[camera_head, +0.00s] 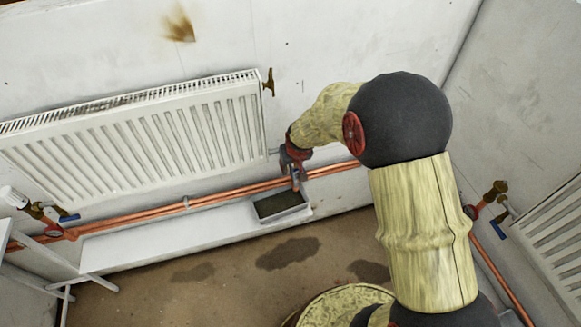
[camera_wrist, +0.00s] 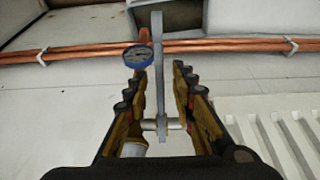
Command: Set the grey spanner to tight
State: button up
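The grey spanner (camera_wrist: 158,85) is a long flat bar in the wrist view. It runs up and down the picture, its lower end on a short pale stem (camera_wrist: 150,124). My gripper (camera_wrist: 157,72) is open around it, one finger on each side, with a visible gap to each finger. In the head view my gripper (camera_head: 293,158) is by the lower right corner of the radiator and mostly hides the valve there. A small grey bar below it looks like the spanner, but is too small to be sure.
A round blue-rimmed gauge (camera_wrist: 138,57) is close to my left finger. Copper pipes (camera_head: 235,191) run along the wall below the white radiator (camera_head: 190,130). A tray with dark contents (camera_head: 304,207) rests on a white ledge (camera_head: 150,243). Another radiator (camera_head: 555,235) is at right.

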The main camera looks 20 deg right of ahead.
jog(key=shift+c, duration=1.2)
jog(key=c, duration=0.4)
grip_shut()
